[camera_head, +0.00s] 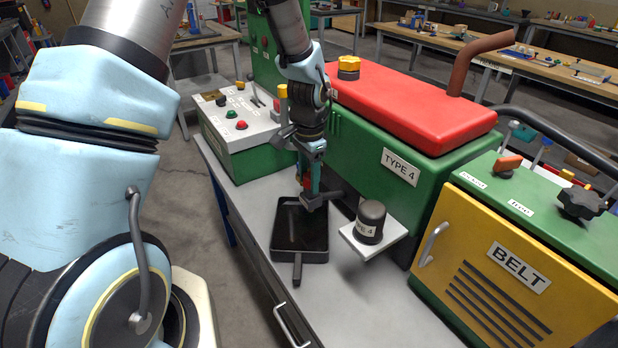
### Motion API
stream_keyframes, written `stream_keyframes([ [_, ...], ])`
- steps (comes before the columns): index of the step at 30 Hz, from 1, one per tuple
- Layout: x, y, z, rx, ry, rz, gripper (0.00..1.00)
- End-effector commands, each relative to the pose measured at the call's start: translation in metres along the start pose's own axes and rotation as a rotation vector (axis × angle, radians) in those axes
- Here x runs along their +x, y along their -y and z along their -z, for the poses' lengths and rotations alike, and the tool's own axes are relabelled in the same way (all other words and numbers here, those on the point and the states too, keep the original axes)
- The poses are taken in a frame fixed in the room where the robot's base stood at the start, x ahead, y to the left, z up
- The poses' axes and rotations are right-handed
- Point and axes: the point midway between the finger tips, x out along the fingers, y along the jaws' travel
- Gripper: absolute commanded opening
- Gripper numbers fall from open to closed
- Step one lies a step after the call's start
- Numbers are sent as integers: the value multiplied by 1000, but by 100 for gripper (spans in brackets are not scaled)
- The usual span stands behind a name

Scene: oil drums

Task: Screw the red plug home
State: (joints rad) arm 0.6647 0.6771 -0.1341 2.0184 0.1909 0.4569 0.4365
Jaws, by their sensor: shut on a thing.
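My gripper (311,172) points down beside the front of the green machine (345,150), above the far end of a black pan. The red plug (306,183) shows as a small patch of red at my fingertips, and my jaws are shut on it. Most of the plug is hidden by the fingers. The hole behind it is hidden, so I cannot tell how deep the plug sits. A dark grey part (314,201) is just below the fingertips.
The black pan (298,257) lies on the grey bench with its handle towards me. A control box (240,160) is left; a yellow BELT cabinet (510,270) is right.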

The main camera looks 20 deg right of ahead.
Motion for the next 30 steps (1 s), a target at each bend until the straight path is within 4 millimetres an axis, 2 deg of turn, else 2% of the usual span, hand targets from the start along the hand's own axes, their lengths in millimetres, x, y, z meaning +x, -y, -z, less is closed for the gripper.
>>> stream_keyframes([
  [1, 0, 0, 0, 1, 0, -1, 7],
  [3, 0, 0, 0, 1, 0, -1, 0],
  [11, -1, 0, 0, 33, 1, -1, 0],
  [18, -2, 2, 0, 406, 0, -3, 0],
  [20, 0, 2, 1, 412, 0, -2, 0],
  [27, -2, 3, 1, 680, 1, -3, 0],
  [30, 0, 3, 1, 698, 1, -2, 0],
])
